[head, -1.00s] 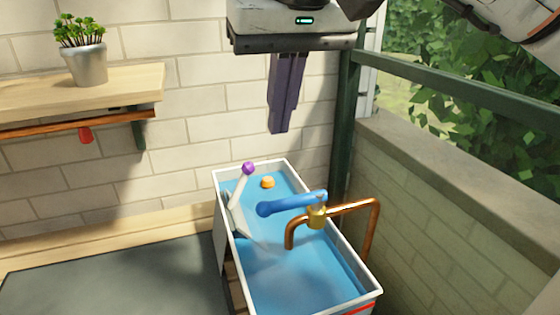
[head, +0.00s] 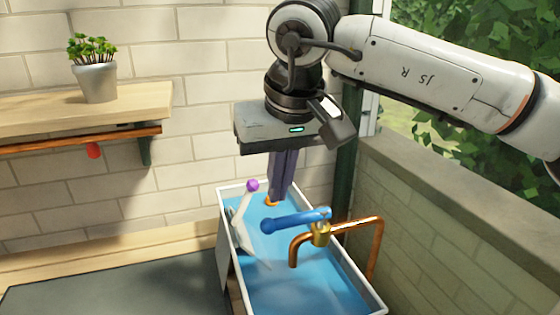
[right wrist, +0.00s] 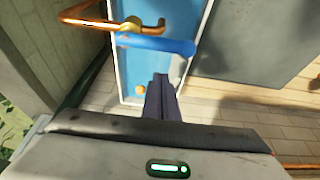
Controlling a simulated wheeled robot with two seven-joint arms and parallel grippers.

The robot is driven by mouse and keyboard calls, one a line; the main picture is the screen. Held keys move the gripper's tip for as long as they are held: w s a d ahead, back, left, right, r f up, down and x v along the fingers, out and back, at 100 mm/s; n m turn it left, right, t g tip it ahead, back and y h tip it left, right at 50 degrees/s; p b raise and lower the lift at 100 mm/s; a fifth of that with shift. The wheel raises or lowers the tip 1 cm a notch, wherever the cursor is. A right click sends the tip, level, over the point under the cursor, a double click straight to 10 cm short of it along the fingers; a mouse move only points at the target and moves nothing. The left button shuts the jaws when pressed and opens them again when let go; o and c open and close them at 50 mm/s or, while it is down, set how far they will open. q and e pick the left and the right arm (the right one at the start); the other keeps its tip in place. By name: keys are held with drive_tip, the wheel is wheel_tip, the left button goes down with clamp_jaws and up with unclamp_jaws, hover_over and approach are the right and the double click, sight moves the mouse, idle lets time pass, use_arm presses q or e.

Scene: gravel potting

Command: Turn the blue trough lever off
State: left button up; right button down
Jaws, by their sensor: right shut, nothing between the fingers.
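The blue lever (head: 295,219) sticks out to the left from a brass valve (head: 320,233) on a copper pipe (head: 375,240), above the water of the trough (head: 226,255). It also shows in the right wrist view (right wrist: 158,44), stretching right from the valve (right wrist: 131,25). My right gripper (head: 275,196) is shut and empty, its dark fingers pointing down over the trough's far end, behind the lever in the head view. In the right wrist view its fingertips (right wrist: 160,78) appear just below the lever, with a gap. My left gripper is out of view.
An orange float (head: 270,202) lies in the water, partly covered by my right fingertips. A wooden shelf (head: 90,110) holds a potted plant (head: 96,80). A brick wall borders the right.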

sight(299, 223)
drive_tip(key=shift+s+d+f, duration=0.1)
drive_tip(key=shift+s+d, duration=0.15)
drive_tip(key=shift+s, duration=0.5)
drive_tip(key=shift+s+d, duration=0.25)
drive_tip(key=shift+s, duration=0.45)
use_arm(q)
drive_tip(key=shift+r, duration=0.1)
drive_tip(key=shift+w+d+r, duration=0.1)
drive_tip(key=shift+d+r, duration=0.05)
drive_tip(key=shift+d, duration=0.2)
use_arm(e)
drive_tip(key=shift+s+n, duration=0.2)
drive_tip(key=shift+n, duration=0.2)
